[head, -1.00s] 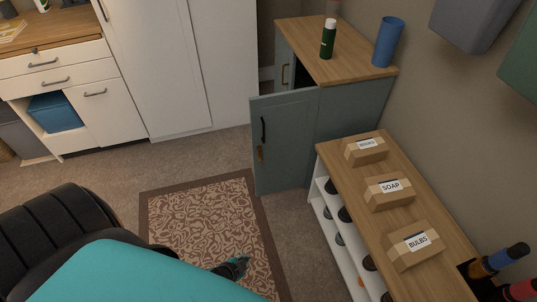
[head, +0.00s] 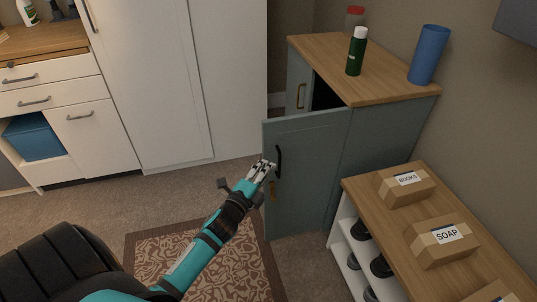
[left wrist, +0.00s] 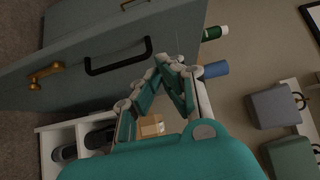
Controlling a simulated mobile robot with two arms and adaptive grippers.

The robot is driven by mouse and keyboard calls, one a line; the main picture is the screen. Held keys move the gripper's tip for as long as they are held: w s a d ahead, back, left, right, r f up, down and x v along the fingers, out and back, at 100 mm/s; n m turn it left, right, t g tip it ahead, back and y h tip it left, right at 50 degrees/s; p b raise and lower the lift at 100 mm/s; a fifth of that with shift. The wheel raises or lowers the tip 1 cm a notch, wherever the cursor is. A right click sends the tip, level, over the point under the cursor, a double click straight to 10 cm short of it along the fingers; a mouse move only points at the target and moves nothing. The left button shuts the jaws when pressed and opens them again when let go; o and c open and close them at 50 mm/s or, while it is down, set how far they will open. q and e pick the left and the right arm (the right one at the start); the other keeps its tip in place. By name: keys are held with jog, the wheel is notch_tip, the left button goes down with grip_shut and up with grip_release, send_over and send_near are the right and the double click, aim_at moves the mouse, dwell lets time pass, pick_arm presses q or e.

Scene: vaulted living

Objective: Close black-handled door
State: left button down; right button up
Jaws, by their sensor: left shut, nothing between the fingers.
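The grey-blue cabinet door (head: 308,172) with the black handle (head: 278,162) stands open, swung out from the cabinet (head: 385,137). A dark gap shows behind its top edge. My left gripper (head: 264,168) is at the door's free edge, close to the black handle, with its fingers shut and empty. Whether it touches the door I cannot tell. In the left wrist view the door (left wrist: 65,70) and black handle (left wrist: 118,58) lie beyond and left of the fingers (left wrist: 168,62). My right gripper is not in view.
A brass-handled door (head: 298,85) is beside the opening. A green bottle (head: 357,52) and blue cylinder (head: 428,55) stand on the cabinet top. A low shelf unit (head: 398,222) with labelled boxes is at the right. A patterned rug (head: 205,262) lies in front.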

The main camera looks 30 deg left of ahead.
aim_at(276, 143)
pick_arm(q)
jog(key=shift+w+a+b, duration=0.1)
jog(key=shift+w+a, duration=0.45)
jog(key=shift+w, duration=0.55)
jog(key=shift+w+a+b, duration=0.1)
jog(key=shift+w+a, duration=0.45)
jog(key=shift+w, duration=0.5)
jog(key=shift+w+a+b, duration=0.1)
jog(key=shift+w+a, duration=0.45)
jog(key=shift+w, duration=0.55)
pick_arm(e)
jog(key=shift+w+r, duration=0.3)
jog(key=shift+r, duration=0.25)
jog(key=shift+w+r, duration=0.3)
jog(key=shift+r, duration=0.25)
pick_arm(q)
jog(key=shift+a, duration=0.1)
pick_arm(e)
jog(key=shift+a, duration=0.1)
